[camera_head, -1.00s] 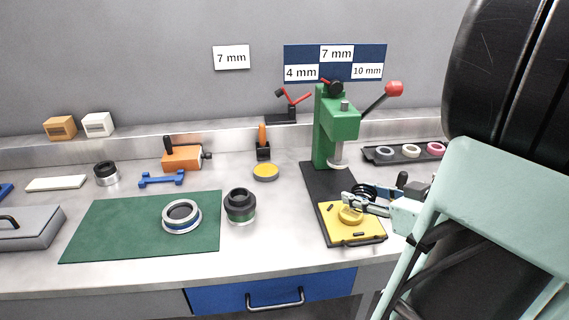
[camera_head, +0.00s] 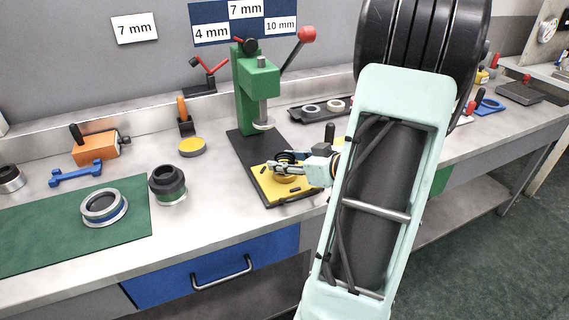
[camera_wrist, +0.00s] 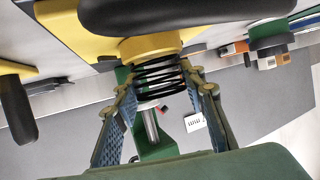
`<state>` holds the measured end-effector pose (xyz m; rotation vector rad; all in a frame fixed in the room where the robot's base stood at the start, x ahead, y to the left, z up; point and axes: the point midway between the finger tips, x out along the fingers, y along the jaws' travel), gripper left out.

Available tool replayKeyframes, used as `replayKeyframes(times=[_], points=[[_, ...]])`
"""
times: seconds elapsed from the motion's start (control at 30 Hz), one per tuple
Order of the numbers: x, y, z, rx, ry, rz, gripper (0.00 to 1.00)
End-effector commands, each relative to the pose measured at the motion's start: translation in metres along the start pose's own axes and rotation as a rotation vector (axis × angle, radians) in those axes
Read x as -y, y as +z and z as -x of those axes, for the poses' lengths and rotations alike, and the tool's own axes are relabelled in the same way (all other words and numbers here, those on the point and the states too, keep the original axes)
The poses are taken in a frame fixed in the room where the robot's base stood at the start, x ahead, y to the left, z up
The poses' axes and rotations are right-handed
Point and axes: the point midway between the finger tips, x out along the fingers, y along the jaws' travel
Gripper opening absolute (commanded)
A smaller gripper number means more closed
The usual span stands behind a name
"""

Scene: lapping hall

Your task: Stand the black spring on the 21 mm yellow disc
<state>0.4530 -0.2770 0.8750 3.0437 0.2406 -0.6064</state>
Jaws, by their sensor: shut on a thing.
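The black spring (camera_head: 286,156) is upright between the fingers of my gripper (camera_head: 272,166), directly over a round yellow disc (camera_head: 287,177) on the yellow plate. In the wrist view, which is upside down, my gripper (camera_wrist: 162,92) is shut on the spring (camera_wrist: 158,76) from both sides. The spring's far end seems to meet the yellow disc (camera_wrist: 150,46); I cannot tell whether it bears its weight there. No size mark shows on the disc. My fingers partly hide the disc in the head view.
The green press (camera_head: 254,95) with its red-knobbed lever stands just behind the yellow plate (camera_head: 270,190). A grey-sided yellow round piece (camera_head: 192,147) and a dark ringed cylinder (camera_head: 168,186) stand left. A dark tray (camera_head: 300,115) of rings lies behind.

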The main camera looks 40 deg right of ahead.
Motion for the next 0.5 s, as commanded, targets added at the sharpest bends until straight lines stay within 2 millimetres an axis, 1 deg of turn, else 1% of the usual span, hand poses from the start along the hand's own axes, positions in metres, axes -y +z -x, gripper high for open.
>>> replayKeyframes(times=[0.17, 0.3, 0.33, 0.47, 0.5], points=[[-0.0001, -0.0013, 0.0006, -0.001, 0.001, 0.001, 0.18], [-0.0001, 0.0021, -0.0007, -0.001, 0.000, 0.000, 0.18], [-0.0002, 0.0023, -0.0007, -0.001, 0.001, 0.001, 0.39], [-0.0002, 0.0016, -0.0003, -0.001, 0.001, 0.001, 0.53], [-0.0002, 0.0016, -0.0003, -0.001, 0.001, 0.001, 0.55]])
